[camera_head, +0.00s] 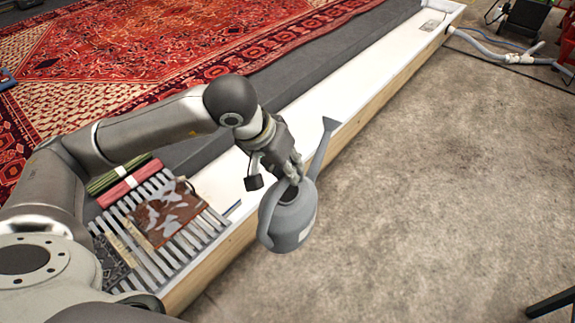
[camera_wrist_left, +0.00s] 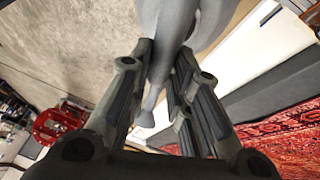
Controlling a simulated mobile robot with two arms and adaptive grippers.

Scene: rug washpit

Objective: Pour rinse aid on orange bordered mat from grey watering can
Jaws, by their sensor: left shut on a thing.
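The grey watering can (camera_head: 290,222) hangs from my left gripper (camera_head: 291,172) over the wooden edge of the white trough, its spout pointing up and away. My left gripper is shut on the can's handle. In the left wrist view, the fingers (camera_wrist_left: 163,72) close on the grey handle (camera_wrist_left: 172,35), and part of the can's body (camera_wrist_left: 205,18) shows behind. No mat with a clear orange border can be made out. A brown and white mat (camera_head: 165,213) lies on the slatted rack left of the can. My right gripper is not in view.
The slatted rack (camera_head: 203,233) also holds red (camera_head: 124,188) and green rolls and a dark patterned piece (camera_head: 112,262). The white trough (camera_head: 372,88) runs to the upper right. A large red rug (camera_head: 150,45) lies behind. Bare concrete floor (camera_head: 445,190) is open at right.

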